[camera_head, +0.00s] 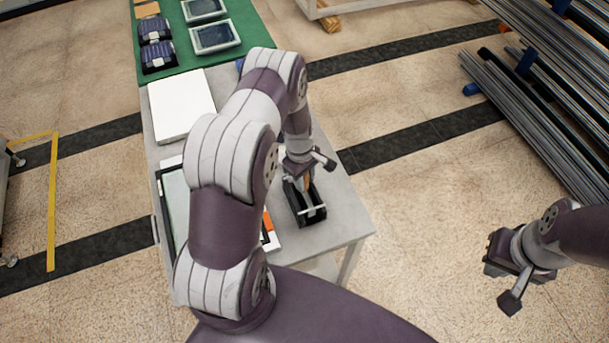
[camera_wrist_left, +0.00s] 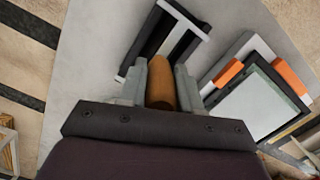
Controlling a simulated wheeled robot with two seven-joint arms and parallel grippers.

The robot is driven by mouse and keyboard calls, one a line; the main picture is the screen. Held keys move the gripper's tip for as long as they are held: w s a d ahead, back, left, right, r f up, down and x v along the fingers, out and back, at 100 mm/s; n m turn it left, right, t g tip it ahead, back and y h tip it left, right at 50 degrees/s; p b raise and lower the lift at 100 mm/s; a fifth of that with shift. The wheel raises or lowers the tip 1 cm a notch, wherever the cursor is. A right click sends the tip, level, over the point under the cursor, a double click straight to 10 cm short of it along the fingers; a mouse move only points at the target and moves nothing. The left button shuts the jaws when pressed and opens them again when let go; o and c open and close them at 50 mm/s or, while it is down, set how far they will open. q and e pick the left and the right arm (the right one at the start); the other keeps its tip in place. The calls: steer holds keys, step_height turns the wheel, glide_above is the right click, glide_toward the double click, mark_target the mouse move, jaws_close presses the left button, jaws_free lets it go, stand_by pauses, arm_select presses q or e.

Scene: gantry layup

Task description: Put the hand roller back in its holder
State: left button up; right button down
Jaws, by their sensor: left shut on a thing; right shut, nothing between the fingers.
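The hand roller shows as a brown-orange handle (camera_wrist_left: 161,84) between the two grey fingers of my left gripper (camera_wrist_left: 160,88) in the left wrist view. In the head view my left gripper (camera_head: 303,183) points down over the holder, with a bit of the brown handle visible. The holder (camera_head: 309,217) is a black open frame with a pale bar across its near end, on the grey table; it also shows in the left wrist view (camera_wrist_left: 194,28). The roller's head is hidden, and I cannot tell whether it touches the holder. My right gripper (camera_head: 507,273) is shut and empty over the floor, right of the table.
On the grey table (camera_head: 343,212), a framed panel (camera_head: 172,205) with orange pieces lies left of the holder, partly behind my left arm. A white block (camera_head: 181,105) lies farther back. A green mat (camera_head: 254,31) holds dark cases and framed trays. Metal bars are racked at upper right.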

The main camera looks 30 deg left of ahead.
arm_select(q)
steer(key=shift+f, duration=0.1)
stand_by(0.3)
steer(key=shift+f+b, duration=0.4)
steer(key=shift+f, duration=0.1)
steer(key=o, duration=1)
